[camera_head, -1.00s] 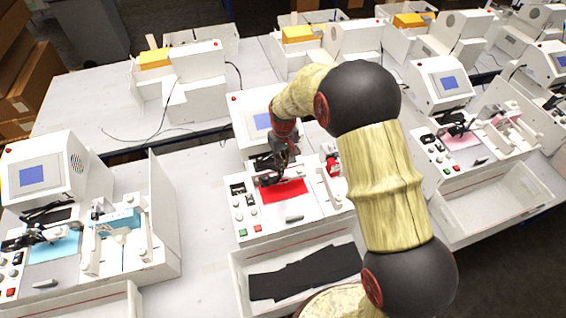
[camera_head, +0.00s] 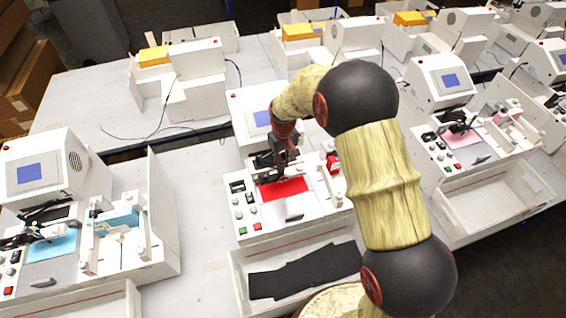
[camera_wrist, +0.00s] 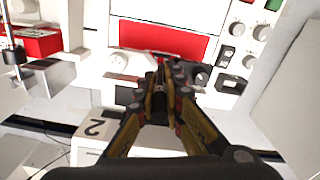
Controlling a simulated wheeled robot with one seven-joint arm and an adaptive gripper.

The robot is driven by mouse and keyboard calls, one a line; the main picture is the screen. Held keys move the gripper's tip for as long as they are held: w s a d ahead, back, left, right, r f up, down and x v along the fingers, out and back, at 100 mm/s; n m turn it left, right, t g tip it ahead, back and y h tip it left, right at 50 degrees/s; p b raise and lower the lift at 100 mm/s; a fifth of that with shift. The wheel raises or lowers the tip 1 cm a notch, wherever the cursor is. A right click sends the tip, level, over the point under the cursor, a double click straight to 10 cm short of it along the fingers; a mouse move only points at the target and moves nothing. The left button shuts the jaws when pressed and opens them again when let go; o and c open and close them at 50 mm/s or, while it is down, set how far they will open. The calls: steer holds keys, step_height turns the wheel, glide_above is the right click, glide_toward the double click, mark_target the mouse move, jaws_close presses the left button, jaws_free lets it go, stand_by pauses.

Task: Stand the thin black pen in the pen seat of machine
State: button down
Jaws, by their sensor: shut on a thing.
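My gripper (camera_head: 278,178) is over the middle white machine (camera_head: 240,212), at the back edge of its red plate (camera_head: 286,190). In the wrist view the fingers (camera_wrist: 166,84) point away from the camera and are close together, just below the red plate (camera_wrist: 165,38). They are shut on a thin dark thing, which looks like the black pen; only a little shows between the fingertips. The pen seat cannot be told apart from the dark parts around the fingers. Whether the pen touches a seat is hidden.
A red block (camera_head: 333,164) is right of the plate. Knobs and buttons (camera_head: 241,231) line the panel's left side. A white bin (camera_head: 240,283) with black material is in front. Similar machines stand left (camera_head: 130,240) and right (camera_head: 445,160).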

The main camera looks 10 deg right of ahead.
steer(key=shift+f+b, duration=1.6)
steer(key=shift+f, duration=1)
steer(key=shift+r, duration=0.2)
steer(key=shift+r+p, duration=1.5)
steer(key=shift+r, duration=1.6)
steer(key=shift+f+b, duration=1.45)
steer(key=shift+f, duration=0.4)
